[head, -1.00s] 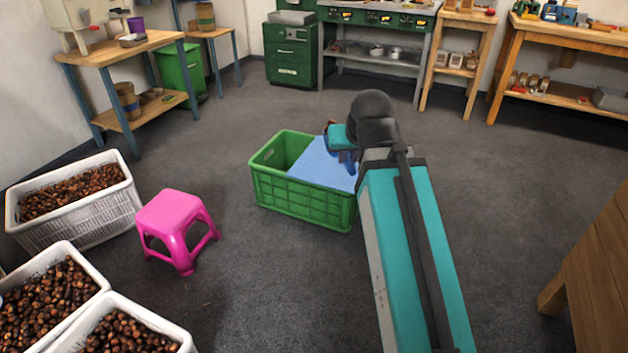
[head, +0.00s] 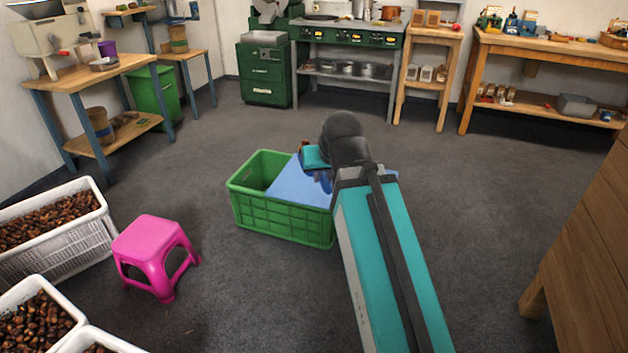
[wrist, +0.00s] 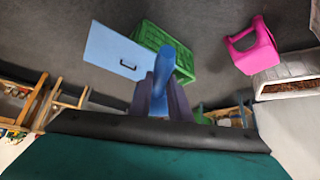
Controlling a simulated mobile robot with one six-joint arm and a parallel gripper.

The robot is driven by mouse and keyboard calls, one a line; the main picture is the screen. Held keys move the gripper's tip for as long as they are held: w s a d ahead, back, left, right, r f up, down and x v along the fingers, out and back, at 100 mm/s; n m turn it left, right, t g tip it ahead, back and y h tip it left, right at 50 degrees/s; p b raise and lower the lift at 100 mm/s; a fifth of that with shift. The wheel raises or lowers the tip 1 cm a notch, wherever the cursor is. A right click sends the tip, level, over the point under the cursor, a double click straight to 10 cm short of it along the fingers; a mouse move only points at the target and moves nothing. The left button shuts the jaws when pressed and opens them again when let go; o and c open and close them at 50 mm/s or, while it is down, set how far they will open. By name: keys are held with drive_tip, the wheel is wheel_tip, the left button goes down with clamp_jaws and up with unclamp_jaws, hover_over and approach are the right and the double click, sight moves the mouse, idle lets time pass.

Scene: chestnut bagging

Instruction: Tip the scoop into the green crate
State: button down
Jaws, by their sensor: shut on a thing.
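The green crate (head: 275,222) stands on the floor ahead, its left part open and showing an empty-looking inside. A flat light-blue panel (head: 295,190) covers its right part in the head view. In the wrist view the panel (wrist: 115,52) has a dark handle or slot and lies beside the crate (wrist: 163,38); I cannot tell whether it rests on the crate. My gripper (wrist: 162,82) is shut on the blue scoop (wrist: 176,60), which overlaps the crate in the wrist view. In the head view my arm mostly hides the scoop, and its contents cannot be seen.
A pink stool (head: 153,250) stands left of the crate. White baskets of chestnuts (head: 60,245) line the left side. A wooden cabinet (head: 590,260) stands at the right. Workbenches (head: 130,68) and a stove (head: 350,45) are at the back. The floor between is clear.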

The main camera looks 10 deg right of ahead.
drive_tip(key=p, duration=0.1)
drive_tip(key=w+p, duration=0.1)
drive_tip(key=p, duration=0.1)
drive_tip(key=shift+w+r, duration=0.2)
drive_tip(key=shift+r, duration=0.05)
drive_tip(key=w+p, duration=0.1)
drive_tip(key=p, duration=0.2)
drive_tip(key=w+p, duration=0.1)
drive_tip(key=p, duration=0.2)
drive_tip(key=shift+f, duration=0.3)
drive_tip(key=w+f+p, duration=0.1)
drive_tip(key=p, duration=0.4)
drive_tip(key=shift+d+p, duration=0.1)
drive_tip(key=shift+p, duration=0.25)
drive_tip(key=shift+f+p, duration=0.4)
drive_tip(key=shift+p, duration=0.5)
drive_tip(key=shift+d, duration=0.15)
